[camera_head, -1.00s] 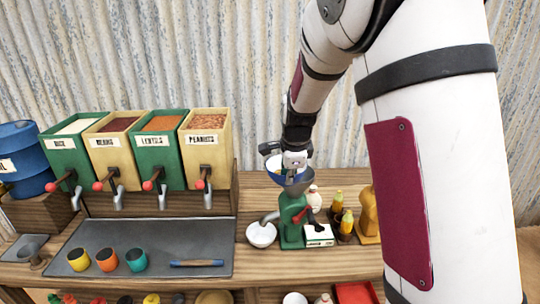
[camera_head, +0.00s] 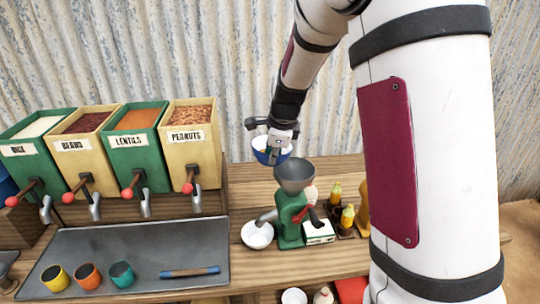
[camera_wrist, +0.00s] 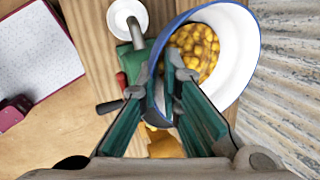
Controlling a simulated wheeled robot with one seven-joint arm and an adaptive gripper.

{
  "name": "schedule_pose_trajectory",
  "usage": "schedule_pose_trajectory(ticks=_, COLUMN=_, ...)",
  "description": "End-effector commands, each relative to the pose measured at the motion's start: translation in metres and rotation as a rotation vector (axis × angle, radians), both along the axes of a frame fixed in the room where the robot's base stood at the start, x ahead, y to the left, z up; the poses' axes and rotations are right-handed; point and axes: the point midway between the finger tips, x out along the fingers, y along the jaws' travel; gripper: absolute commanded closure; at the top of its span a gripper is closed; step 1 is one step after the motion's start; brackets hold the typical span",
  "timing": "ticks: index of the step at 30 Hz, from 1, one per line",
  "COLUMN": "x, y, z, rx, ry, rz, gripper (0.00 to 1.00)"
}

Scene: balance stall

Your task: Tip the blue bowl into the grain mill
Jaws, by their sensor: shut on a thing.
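The blue bowl (camera_head: 268,157) has a white inside, which shows in the wrist view (camera_wrist: 238,58), with several yellow kernels (camera_wrist: 196,50) in it. My gripper (camera_head: 277,143) is shut on its rim and holds it in the air, roughly level. In the head view the bowl appears just behind and left of the mill's grey hopper (camera_head: 294,176). The green grain mill (camera_head: 290,217) stands upright on the wooden counter. Its hopper looks grey inside, with no kernels visible. In the wrist view the bowl and fingers hide most of the mill.
A white bowl (camera_head: 257,235) sits under the mill's spout. Yellow-capped bottles (camera_head: 347,216) and a small white-topped box (camera_head: 319,232) stand right of the mill. Labelled bins (camera_head: 190,140) stand left, behind a grey tray (camera_head: 135,255) with small cups. A corrugated wall (camera_head: 150,50) is behind.

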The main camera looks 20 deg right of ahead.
Motion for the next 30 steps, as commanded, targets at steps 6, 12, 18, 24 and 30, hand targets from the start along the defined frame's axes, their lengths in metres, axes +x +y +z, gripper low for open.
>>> schedule_pose_trajectory(ticks=6, x=0.0009, y=-0.0037, z=-0.0015, rx=0.068, ry=-0.019, rz=-0.003, gripper=1.0)
schedule_pose_trajectory(ticks=12, x=-0.0002, y=-0.0061, z=-0.0019, rx=0.125, ry=-0.035, rz=-0.003, gripper=1.0)
schedule_pose_trajectory(ticks=18, x=-0.0008, y=-0.0082, z=-0.0023, rx=0.182, ry=-0.051, rz=-0.002, gripper=1.0)
schedule_pose_trajectory(ticks=24, x=-0.0013, y=-0.0099, z=-0.0018, rx=0.239, ry=-0.068, rz=-0.002, gripper=1.0)
schedule_pose_trajectory(ticks=30, x=-0.0016, y=-0.0113, z=-0.0007, rx=0.297, ry=-0.086, rz=-0.002, gripper=1.0)
